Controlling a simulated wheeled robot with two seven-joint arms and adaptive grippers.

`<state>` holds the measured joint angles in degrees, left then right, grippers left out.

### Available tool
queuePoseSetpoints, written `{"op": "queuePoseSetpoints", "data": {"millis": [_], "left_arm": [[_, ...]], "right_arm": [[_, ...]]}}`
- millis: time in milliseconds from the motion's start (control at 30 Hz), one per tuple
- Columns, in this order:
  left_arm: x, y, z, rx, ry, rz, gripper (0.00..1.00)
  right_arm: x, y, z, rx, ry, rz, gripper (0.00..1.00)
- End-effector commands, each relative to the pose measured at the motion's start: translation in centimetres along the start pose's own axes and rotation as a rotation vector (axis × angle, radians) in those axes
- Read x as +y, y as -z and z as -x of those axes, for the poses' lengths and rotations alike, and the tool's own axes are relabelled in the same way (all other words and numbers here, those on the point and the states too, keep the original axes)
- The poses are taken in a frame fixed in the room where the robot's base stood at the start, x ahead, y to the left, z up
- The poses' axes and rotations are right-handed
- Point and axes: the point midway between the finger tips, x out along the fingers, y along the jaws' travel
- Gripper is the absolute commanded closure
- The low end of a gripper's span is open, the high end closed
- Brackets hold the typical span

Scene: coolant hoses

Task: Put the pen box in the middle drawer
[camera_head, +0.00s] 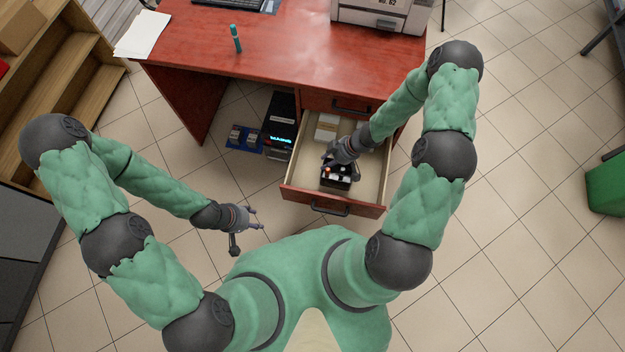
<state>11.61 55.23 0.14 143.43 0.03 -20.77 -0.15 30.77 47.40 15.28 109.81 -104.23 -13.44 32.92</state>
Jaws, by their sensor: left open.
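The pen box (337,179) is a small dark box with orange and pale items showing at its top. It is within the outline of the pulled-out drawer (302,191), near its front. I cannot tell whether it rests on the drawer floor. My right gripper (338,160) reaches down into the drawer at the box's back edge. Its fingers overlap the box, and their grip is unclear. My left gripper (248,229) is open and empty over the floor, left of and in front of the drawer.
A white box (326,127) lies in the drawer's back part. A closed drawer (352,104) is above. The red desk (280,55) carries a printer (385,14), a teal pen-like object (236,38) and paper (143,34). A dark computer case (280,125) stands under the desk.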

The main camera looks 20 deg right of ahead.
Motion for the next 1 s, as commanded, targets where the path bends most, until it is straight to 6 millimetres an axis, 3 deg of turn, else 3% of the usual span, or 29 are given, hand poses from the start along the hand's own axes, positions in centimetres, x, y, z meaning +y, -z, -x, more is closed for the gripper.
{"op": "queuePoseSetpoints", "data": {"millis": [200, 467, 733, 1000], "left_arm": [[0.0, 0.0, 0.0, 0.0, 0.0, 0.0, 0.51], [0.0, 0.0, 0.0, 0.0, 0.0, 0.0, 0.51], [0.0, 0.0, 0.0, 0.0, 0.0, 0.0, 0.51], [0.0, 0.0, 0.0, 0.0, 0.0, 0.0, 0.51]], "right_arm": [[-5.3, 2.2, -1.0, 0.024, 0.04, -0.226, 0.68], [-10.4, 2.8, -1.5, -0.003, 0.033, -0.494, 0.68], [-15.0, 0.7, -1.1, -0.096, -0.037, -0.751, 0.68], [-17.3, -1.7, -0.2, -0.177, -0.116, -0.896, 0.68]]}}
